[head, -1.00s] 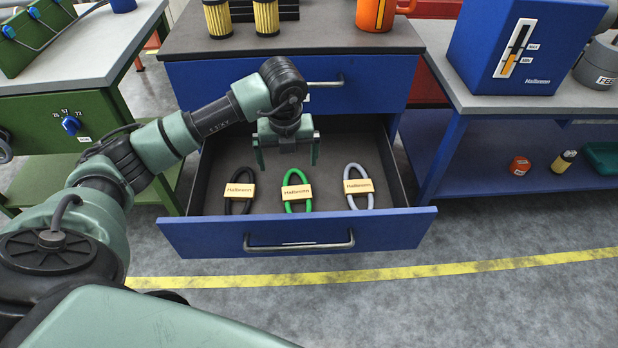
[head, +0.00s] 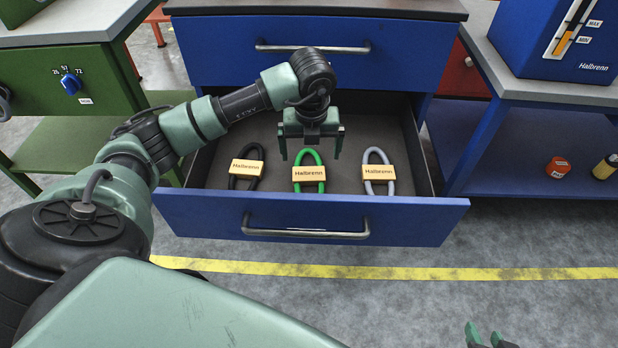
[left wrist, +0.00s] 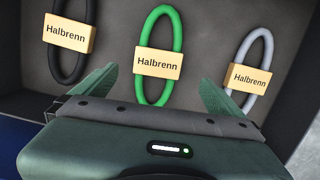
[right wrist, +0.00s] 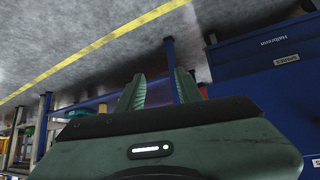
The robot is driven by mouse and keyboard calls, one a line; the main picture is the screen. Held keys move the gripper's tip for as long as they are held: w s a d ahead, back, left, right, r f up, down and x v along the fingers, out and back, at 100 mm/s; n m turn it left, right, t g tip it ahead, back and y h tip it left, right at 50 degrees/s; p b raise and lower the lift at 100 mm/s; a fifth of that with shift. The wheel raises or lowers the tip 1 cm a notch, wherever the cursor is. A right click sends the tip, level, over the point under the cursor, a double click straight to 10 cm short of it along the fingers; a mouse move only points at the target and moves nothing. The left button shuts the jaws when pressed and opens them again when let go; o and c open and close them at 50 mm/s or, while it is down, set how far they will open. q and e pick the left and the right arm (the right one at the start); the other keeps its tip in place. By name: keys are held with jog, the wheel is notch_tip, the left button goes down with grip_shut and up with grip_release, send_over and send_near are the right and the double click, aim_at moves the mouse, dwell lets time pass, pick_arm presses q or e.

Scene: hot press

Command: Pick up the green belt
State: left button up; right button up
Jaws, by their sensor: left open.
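The green belt (head: 308,184) is a loop with a cream Halbrenn label, lying in the open blue drawer between a black belt (head: 245,182) and a grey belt (head: 378,184). In the left wrist view the green belt (left wrist: 146,91) lies ahead, between the line of my two fingers. My left gripper (head: 310,150) is open and empty, pointing down above the green belt and apart from it. My right gripper (head: 483,340) shows only partly at the bottom edge; in the right wrist view its fingers (right wrist: 160,92) are spread with nothing between them.
The drawer (head: 200,212) has raised walls and a front handle (head: 305,234). A closed drawer (head: 300,70) sits above it under the countertop. A green bench stands left, a blue bench (head: 470,150) right. The floor in front is clear.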

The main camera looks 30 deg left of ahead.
aim_at(309, 173)
pick_arm(q)
notch_tip(309, 173, down, 3)
jog(key=shift+w+a+b, duration=0.1)
jog(key=shift+b, duration=0.25)
jog(key=shift+f, duration=0.35)
jog(key=f, duration=0.1)
jog(key=f+b, duration=0.1)
jog(key=f, duration=0.2)
jog(key=shift+w+a+f+b, duration=0.15)
jog(key=shift+a+b, duration=0.2)
jog(key=shift+b, duration=0.05)
jog(key=shift+f, duration=0.2)
jog(key=c, duration=1.4)
jog(key=shift+c, duration=0.4)
pick_arm(e)
jog(key=w+a+r+t+y, duration=0.2)
jog(key=w+r+t, duration=0.5)
jog(key=r, duration=0.4)
jog(key=shift+a, duration=0.6)
pick_arm(q)
jog(key=shift+r, duration=0.2)
pick_arm(e)
jog(key=shift+r, duration=0.1)
